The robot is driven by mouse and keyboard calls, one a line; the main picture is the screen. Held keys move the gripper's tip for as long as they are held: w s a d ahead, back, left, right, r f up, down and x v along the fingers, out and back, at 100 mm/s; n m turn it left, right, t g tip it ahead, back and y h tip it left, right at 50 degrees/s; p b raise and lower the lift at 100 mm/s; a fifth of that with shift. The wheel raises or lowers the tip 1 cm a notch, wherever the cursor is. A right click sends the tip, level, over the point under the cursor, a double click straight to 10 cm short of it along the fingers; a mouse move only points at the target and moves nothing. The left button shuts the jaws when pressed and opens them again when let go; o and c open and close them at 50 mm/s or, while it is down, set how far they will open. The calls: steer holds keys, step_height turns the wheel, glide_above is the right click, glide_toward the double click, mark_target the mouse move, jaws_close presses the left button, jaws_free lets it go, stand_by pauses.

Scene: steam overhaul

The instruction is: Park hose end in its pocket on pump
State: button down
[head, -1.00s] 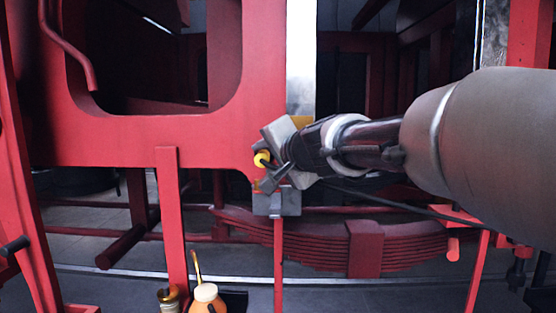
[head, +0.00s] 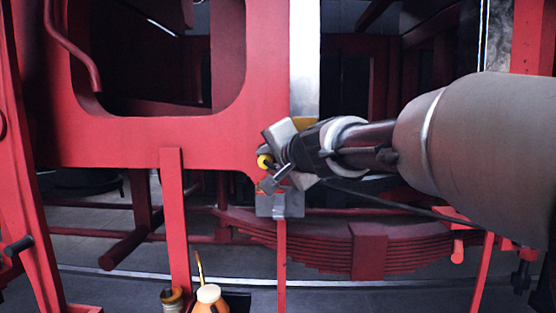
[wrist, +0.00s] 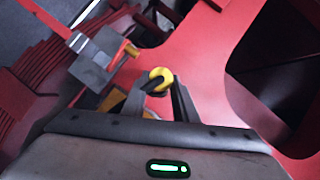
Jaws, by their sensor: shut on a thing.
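My gripper (head: 274,172) is shut on the hose end, whose yellow tip (head: 264,161) sticks out on the left in the head view. In the wrist view the round yellow tip (wrist: 161,78) shows between the fingertips, with dark parts beside it. A thin dark hose (head: 400,206) runs off to the right behind my arm. I cannot make out a pocket or clearly tell which thing is the pump. A grey block (head: 280,204) on a thin red post stands just below my gripper. In the wrist view this block (wrist: 96,60) carries a brass-coloured stub and appears apart from the tip.
A red frame plate (head: 150,140) stands close behind my gripper. A leaf spring (head: 368,250) lies low behind. An orange bottle with a white cap (head: 208,299) and a brass-coloured container (head: 172,299) stand at the bottom. A red upright (head: 172,225) rises left of the block.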

steer(key=shift+s+a, duration=0.1)
steer(key=shift+s, duration=2.65)
